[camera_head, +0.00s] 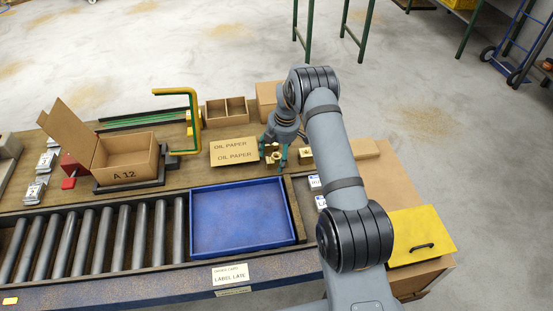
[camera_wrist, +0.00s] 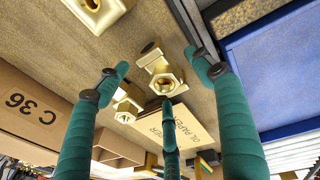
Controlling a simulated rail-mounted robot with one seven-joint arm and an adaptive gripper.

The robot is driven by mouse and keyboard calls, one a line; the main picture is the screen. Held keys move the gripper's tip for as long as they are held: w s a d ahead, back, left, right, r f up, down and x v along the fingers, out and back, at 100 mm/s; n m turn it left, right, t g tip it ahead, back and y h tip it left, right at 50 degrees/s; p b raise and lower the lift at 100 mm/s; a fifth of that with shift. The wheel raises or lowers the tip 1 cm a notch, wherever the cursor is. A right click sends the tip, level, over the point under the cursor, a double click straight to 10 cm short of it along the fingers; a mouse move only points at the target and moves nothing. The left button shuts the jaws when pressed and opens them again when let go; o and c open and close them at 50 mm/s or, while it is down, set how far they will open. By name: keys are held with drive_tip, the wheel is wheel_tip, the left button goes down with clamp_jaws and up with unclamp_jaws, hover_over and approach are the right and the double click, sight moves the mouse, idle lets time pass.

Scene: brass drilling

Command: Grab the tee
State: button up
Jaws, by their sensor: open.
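Several brass fittings lie on the brown bench. In the wrist view, one with a hex end and a side stub, possibly the tee (camera_wrist: 161,70), sits between the fingertips of my gripper (camera_wrist: 157,80). A larger brass fitting (camera_wrist: 97,12) is at the top and another (camera_wrist: 127,102) is by the left finger. I cannot tell for sure which is the tee. In the head view my gripper (camera_head: 275,152) points down over the fittings, close above the bench, its teal fingers spread and empty. A brass fitting (camera_head: 305,157) shows just right of it. The fingers partly hide the others.
An oil paper pack (camera_head: 234,151) lies just left of my gripper. A blue tray (camera_head: 240,252) is in front. A divided box (camera_head: 226,110) and a carton (camera_head: 268,95) stand behind. An open A 12 box (camera_head: 125,165) and a yellow-green bracket (camera_head: 193,115) are left.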

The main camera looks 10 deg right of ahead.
drive_tip(key=shift+c, duration=1.4)
clamp_jaws()
